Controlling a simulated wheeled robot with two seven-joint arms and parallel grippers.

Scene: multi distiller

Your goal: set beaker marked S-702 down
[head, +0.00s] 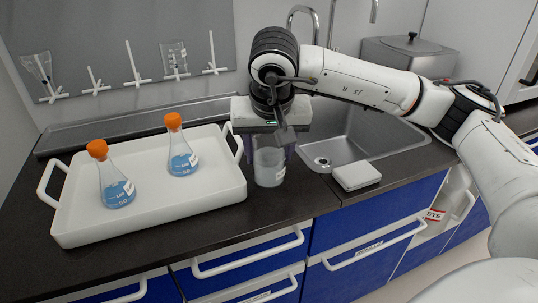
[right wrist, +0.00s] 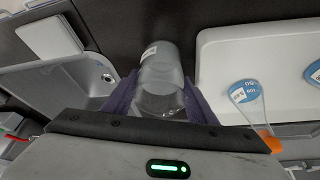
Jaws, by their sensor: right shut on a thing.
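A clear beaker (head: 268,168) with a small white label stands upright at the counter, just right of the white tray. Its label is too small to read; the beaker also shows in the right wrist view (right wrist: 160,72). My right gripper (head: 268,145) comes down from above and is shut on the beaker, with a purple finger on each side of it in the wrist view (right wrist: 157,95). The beaker's base is at or very near the dark countertop (head: 300,200); I cannot tell whether it touches. My left gripper is not in view.
The white tray (head: 220,196) holds two flasks with orange caps and blue liquid, the left flask (head: 115,185) and the right flask (head: 181,155). A sink (head: 370,140) lies behind and right. A small white box (head: 356,175) sits on the counter right of the beaker.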

